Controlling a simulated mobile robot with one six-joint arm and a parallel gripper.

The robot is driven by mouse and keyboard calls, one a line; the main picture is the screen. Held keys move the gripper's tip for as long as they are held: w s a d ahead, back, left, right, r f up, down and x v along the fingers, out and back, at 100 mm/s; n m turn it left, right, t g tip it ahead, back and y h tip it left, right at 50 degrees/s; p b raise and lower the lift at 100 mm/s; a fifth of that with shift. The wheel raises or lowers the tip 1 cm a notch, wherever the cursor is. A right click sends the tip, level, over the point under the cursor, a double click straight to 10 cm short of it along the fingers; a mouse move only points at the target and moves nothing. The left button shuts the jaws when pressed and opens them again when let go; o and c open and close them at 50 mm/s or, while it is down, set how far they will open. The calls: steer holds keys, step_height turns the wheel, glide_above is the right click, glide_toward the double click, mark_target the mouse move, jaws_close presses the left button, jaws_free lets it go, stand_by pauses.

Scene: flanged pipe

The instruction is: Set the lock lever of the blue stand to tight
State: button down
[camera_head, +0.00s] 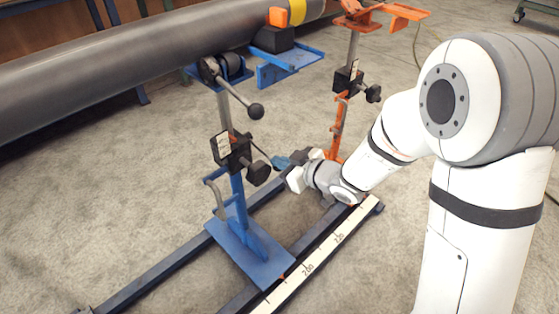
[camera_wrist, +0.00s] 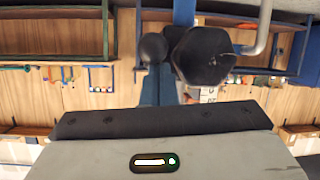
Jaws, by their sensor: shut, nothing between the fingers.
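The blue stand (camera_head: 236,195) is upright on its blue base plate (camera_head: 250,252), under the grey pipe (camera_head: 120,60). Near its top, a grey lever slopes down right to a black ball (camera_head: 256,111). Lower, a black clamp block (camera_head: 232,150) carries a white tag and a black knob (camera_head: 258,173). I cannot tell from the tag which setting is tight. My gripper (camera_head: 278,162) is just right of the knob, shut and empty; contact cannot be judged. In the wrist view, the black knob (camera_wrist: 205,55) and a black ball (camera_wrist: 153,48) show ahead of the dark gripper body (camera_wrist: 155,120); the fingertips are not clear.
An orange stand (camera_head: 338,120) stands behind and right of the blue one. A grey bent handle (camera_head: 213,186) sits low on the blue post. Dark floor rails and a white scale strip (camera_head: 315,262) run beneath. Open concrete floor lies to the left.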

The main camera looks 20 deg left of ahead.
step_height(320, 180, down, 6)
steer(key=b, duration=0.3)
steer(key=shift+a, duration=0.15)
stand_by(0.3)
steer(key=r+p+v, duration=0.1)
steer(key=p+v, duration=0.1)
steer(key=v, duration=0.6)
steer(key=shift+w+a+y+p, duration=0.2)
steer(key=shift+a+y+p, duration=0.05)
steer(key=shift+y+p, duration=0.05)
steer(key=shift+r, duration=0.25)
